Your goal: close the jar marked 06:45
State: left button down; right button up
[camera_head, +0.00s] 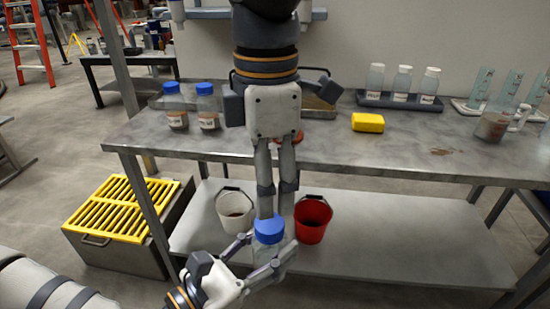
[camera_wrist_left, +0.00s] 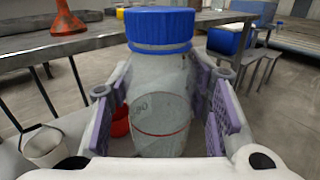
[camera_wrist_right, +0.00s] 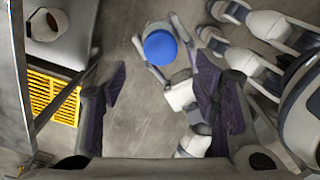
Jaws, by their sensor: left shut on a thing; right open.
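My left gripper (camera_head: 262,262) is shut on a clear jar (camera_wrist_left: 160,115) with a blue lid (camera_head: 269,229). It holds the jar upright, in front of the bench. In the left wrist view the lid (camera_wrist_left: 159,29) sits level on the jar's top; I cannot tell how tight it is. A faint marking shows on the glass, too unclear to read. My right gripper (camera_head: 276,200) points down above and behind the lid, open and empty. In the right wrist view the lid (camera_wrist_right: 160,47) lies beyond its open fingers, not gripped.
Two blue-lidded jars (camera_head: 177,108) stand at the bench's left. A yellow sponge (camera_head: 367,122) and a rack of bottles (camera_head: 400,101) are farther right. A white bucket (camera_head: 235,211) and a red bucket (camera_head: 312,220) stand on the lower shelf. An orange-red funnel (camera_wrist_left: 66,22) is on the bench (camera_head: 330,150).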

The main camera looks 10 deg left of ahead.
aim_at(269, 223)
notch_tip(269, 223, down, 7)
jog(key=shift+f, duration=0.15)
jog(key=c, duration=1.2)
jog(key=m, duration=0.4)
jog(key=shift+m, duration=0.3)
jog(key=m, duration=0.3)
jog(key=shift+m, duration=0.4)
jog(key=m, duration=0.3)
jog(key=shift+m, duration=0.3)
jog(key=m, duration=0.4)
jog(key=o, duration=1.3)
